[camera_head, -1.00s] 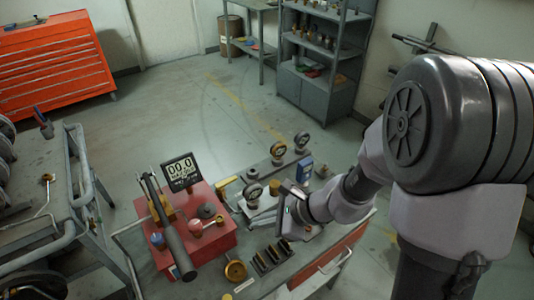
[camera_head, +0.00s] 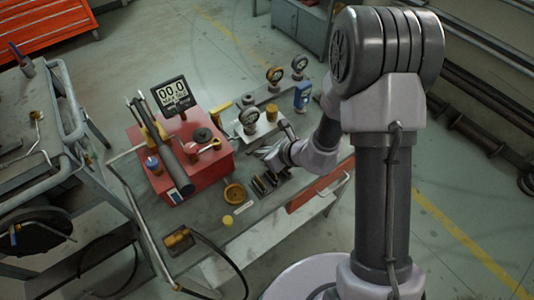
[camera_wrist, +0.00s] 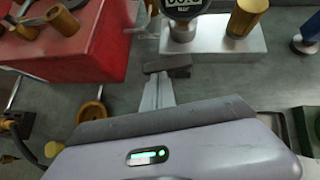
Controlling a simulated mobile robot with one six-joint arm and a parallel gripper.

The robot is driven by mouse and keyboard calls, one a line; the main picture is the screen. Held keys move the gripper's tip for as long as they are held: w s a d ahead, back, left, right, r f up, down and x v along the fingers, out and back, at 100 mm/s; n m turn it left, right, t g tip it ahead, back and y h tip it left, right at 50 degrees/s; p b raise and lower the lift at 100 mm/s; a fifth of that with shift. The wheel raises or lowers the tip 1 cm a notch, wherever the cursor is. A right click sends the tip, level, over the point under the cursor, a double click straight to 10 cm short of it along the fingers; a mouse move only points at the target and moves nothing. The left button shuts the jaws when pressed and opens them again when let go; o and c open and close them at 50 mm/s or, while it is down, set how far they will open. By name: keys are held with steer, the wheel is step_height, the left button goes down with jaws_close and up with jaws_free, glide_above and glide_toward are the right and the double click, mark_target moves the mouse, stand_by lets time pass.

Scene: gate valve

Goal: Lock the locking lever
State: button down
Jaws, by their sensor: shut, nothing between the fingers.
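A red box (camera_head: 213,167) stands on the workbench, with a long black-gripped handle (camera_head: 174,165) across its top. A small red lever with a round end (camera_head: 201,146) lies on the box's right side; I cannot tell for sure whether this is the locking lever. The box (camera_wrist: 100,50) is at the upper left in the wrist view, with a brass-coloured knob (camera_wrist: 62,20) on it. My gripper (camera_head: 263,153) is over the bench, right of the box and apart from it. In the wrist view my gripper (camera_wrist: 166,68) is shut and empty.
A digital display (camera_head: 171,96) stands behind the box. Dial gauges (camera_head: 249,117) and a metal block with a brass cylinder (camera_head: 284,113) are behind my gripper. A yellow round dish (camera_head: 234,193) and dark slotted blocks (camera_head: 268,182) lie in front. A cart (camera_head: 60,110) stands at left.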

steer(key=shift+w+a+b, duration=0.3)
steer(key=shift+a+b, duration=0.3)
steer(key=shift+a, duration=0.2)
steer(key=shift+r, duration=0.2)
steer(key=shift+w+d, duration=0.1)
